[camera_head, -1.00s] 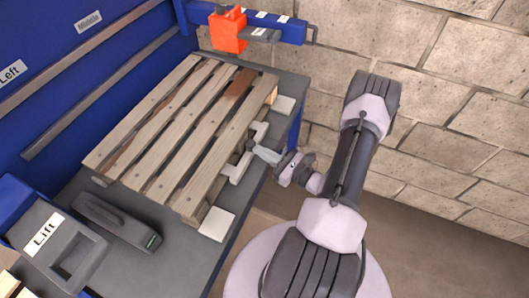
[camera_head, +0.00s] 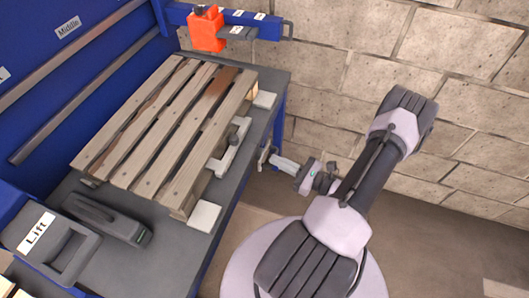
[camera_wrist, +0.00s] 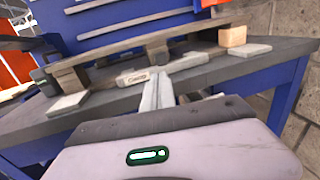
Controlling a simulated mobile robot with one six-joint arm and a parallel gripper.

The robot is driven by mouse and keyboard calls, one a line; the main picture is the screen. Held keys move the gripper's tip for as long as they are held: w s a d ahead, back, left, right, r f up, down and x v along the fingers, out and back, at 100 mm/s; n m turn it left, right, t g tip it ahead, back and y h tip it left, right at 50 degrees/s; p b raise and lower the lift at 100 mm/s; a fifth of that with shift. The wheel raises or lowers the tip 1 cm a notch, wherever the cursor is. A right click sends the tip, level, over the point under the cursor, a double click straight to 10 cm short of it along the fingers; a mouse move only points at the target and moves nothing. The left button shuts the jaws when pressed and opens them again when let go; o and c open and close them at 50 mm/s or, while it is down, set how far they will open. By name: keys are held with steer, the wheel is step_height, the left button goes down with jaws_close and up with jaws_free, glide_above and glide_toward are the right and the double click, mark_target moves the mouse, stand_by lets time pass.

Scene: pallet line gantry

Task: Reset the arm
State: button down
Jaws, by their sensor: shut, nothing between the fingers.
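My gripper (camera_head: 265,158) is in the middle of the head view, just off the right edge of the grey table. It is shut and empty, with its fingers pointing left towards the pallet. In the wrist view the closed fingers (camera_wrist: 158,92) point at the table's front edge. My arm bends up and to the right, in front of the brick wall. The wooden pallet (camera_head: 165,125) lies on the table to the left of my gripper, apart from it.
The grey table (camera_head: 225,200) carries pale pads and a light grey handle-like part (camera_head: 232,145) beside the pallet. A "Lift" box (camera_head: 55,240) and a dark grey device (camera_head: 105,217) stand at front left.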

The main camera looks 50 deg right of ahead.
steer(key=shift+s+d, duration=0.15)
steer(key=shift+s, duration=0.5)
